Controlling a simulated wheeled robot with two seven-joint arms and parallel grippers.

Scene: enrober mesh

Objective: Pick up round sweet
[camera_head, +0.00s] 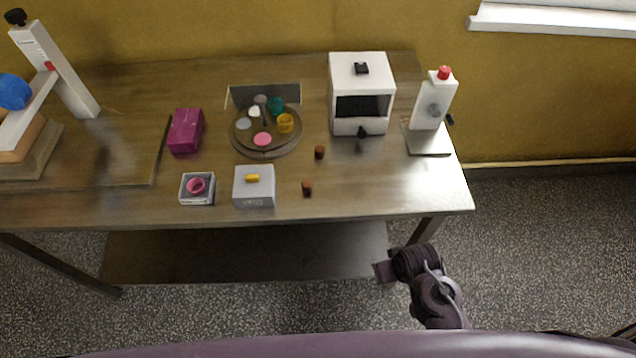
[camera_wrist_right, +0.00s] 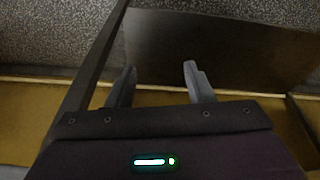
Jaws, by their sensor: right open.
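Two small brown sweets stand on the metal table in the head view, one (camera_head: 319,152) in front of the white oven-like box and one (camera_head: 307,188) nearer the front edge. Both look like short blocks or cylinders; they are too small to tell surely which is round. My right gripper (camera_head: 383,271) is off the table's front edge, low and to the right of the sweets, apart from them. In the right wrist view its two fingers (camera_wrist_right: 160,82) are spread with nothing between them. My left gripper is not in view.
The table (camera_head: 390,195) has free room right of the sweets.

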